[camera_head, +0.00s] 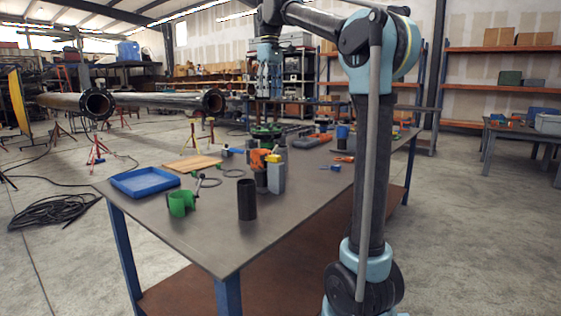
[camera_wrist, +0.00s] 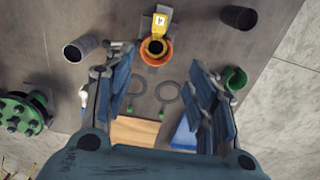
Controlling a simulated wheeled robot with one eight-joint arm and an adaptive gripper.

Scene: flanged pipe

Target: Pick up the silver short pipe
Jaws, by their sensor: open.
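The silver short pipe (camera_wrist: 80,48) shows in the wrist view as a dull grey, hollow tube at the upper left. Its dark open end is visible, and it is apart from my fingers. In the head view, a small grey piece behind the drill looks like the same pipe (camera_head: 281,153), mostly hidden. My gripper (camera_wrist: 160,85) is open and empty, its two blue fingers spread wide above the table. In the head view my gripper (camera_head: 268,80) hangs high over the table's far part, pointing down.
A green flange (camera_wrist: 22,112) lies left in the wrist view. The near table edge is clear.

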